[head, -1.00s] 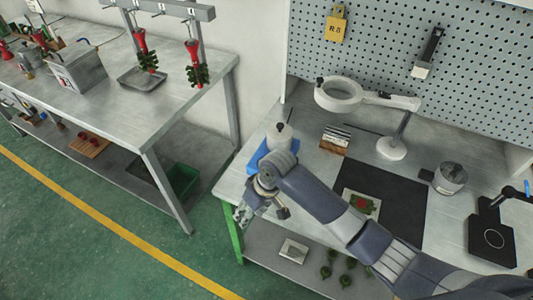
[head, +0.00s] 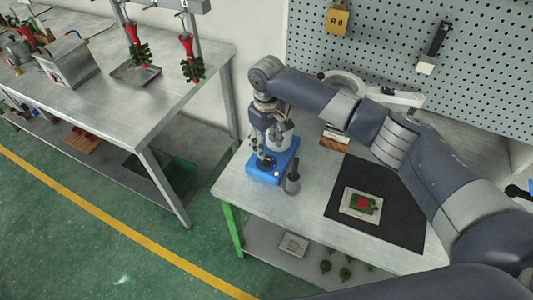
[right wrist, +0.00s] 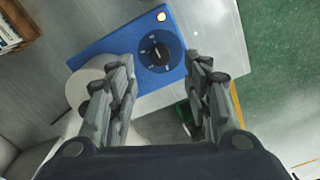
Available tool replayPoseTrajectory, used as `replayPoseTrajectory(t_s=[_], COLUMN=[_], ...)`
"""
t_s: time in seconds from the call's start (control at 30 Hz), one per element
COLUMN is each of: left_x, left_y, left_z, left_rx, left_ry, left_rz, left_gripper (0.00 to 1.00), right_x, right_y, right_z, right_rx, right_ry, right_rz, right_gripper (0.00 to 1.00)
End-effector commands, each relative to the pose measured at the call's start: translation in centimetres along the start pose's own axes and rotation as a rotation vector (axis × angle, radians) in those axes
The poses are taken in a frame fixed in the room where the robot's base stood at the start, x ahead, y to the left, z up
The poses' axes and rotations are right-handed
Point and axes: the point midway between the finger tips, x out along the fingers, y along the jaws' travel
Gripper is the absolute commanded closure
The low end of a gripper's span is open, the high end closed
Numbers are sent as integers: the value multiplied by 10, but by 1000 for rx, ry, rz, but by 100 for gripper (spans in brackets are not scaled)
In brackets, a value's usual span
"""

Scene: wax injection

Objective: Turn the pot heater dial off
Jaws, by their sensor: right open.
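The blue pot heater (head: 262,177) stands at the left end of the workbench in the head view, with a pale pot (head: 284,140) on it, partly hidden by my arm. In the right wrist view the heater (right wrist: 118,42) shows its round black dial (right wrist: 158,51) with a white pointer mark. An orange lamp (right wrist: 161,16) glows near the dial. My right gripper (head: 262,155) is over the heater, pointing down. In the right wrist view the open gripper (right wrist: 160,72) has its fingers on either side of the dial, with nothing between them. My left gripper is not in view.
A dark bottle-like tool (head: 292,181) stands beside the heater's right corner. A small brown box (head: 334,140) and a black mat (head: 340,208) with a white tile (head: 361,204) lie to the right. A magnifier lamp (head: 345,84) is behind my arm.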

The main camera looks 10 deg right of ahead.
Motion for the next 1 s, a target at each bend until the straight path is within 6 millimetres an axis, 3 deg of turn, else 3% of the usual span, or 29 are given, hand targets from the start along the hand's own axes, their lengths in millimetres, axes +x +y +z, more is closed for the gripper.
replayPoseTrajectory(t_s=[0.3,0.5,0.73,0.77,0.93,1.0], left_x=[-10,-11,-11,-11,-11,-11], left_y=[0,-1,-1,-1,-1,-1], left_z=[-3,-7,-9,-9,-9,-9], left_rx=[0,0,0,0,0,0], left_ry=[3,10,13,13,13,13], left_rz=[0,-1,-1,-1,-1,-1], left_gripper=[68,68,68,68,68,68], right_x=[53,66,67,66,66,66], right_y=[-1,-1,0,-1,0,0], right_z=[0,0,0,0,0,0], right_rx=[-1,-1,-2,-2,-2,-2], right_ry=[-1,0,1,1,1,1], right_rz=[-1,0,0,0,0,0], right_gripper=[55,55,55,57,95,100])
